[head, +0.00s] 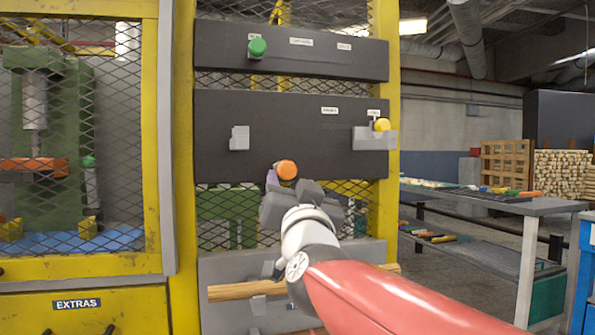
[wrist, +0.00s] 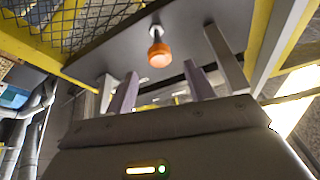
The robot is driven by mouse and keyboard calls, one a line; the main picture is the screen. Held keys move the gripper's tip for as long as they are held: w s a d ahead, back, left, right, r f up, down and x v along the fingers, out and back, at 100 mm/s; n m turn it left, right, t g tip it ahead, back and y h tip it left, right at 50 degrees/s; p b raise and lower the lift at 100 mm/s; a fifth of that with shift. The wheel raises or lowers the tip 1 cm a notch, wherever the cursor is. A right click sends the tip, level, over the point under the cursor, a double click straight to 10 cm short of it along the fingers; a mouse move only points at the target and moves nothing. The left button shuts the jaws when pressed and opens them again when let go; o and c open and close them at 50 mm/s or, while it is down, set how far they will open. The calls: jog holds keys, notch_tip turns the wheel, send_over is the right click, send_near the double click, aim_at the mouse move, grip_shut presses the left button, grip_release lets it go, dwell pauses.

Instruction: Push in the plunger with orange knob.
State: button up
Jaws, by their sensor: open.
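The orange knob (head: 286,169) sits on the lower part of the dark grey panel (head: 280,108) in the head view. The knob appears between and beyond the fingertips, with no visible contact.
A green knob (head: 257,47) is on the upper panel. A yellow knob (head: 382,125) sits in a grey bracket at the panel's right. A grey block (head: 239,138) juts out left of the orange knob. Yellow frame posts (head: 182,150) flank the panels. A wooden bar (head: 235,292) lies below.

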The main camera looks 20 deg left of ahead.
aim_at(288, 173)
jog(key=p+x, duration=0.1)
jog(key=x, duration=0.6)
jog(key=shift+f, duration=0.1)
grip_shut()
